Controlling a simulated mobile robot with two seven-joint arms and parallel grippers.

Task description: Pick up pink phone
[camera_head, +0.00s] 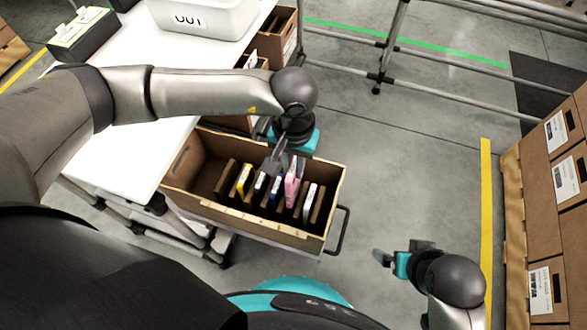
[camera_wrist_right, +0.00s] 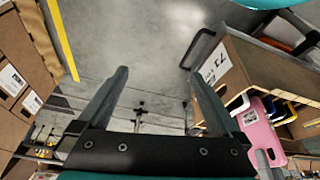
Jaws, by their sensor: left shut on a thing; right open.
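The pink phone (camera_head: 291,188) is in the open carton (camera_head: 190,205), upright in the row of phones between dividers. It also shows in the right wrist view (camera_wrist_right: 259,135), at the right, by the carton's opening. My left gripper (camera_head: 284,168) reaches down into the carton from above and is shut on the pink phone. Its fingers cover part of the phone, and how far the phone is lifted is hard to tell. My right gripper (camera_head: 385,260) is open and empty, outside the carton to the right; its two fingers show apart in the right wrist view (camera_wrist_right: 155,100).
A yellow phone (camera_head: 244,180) and a white phone (camera_head: 309,201) stand in the same carton, with brown dividers between. A black handle (camera_head: 340,231) sticks out at its right end. A white table (camera_head: 130,150) is at left. Stacked boxes (camera_head: 540,200) stand at right.

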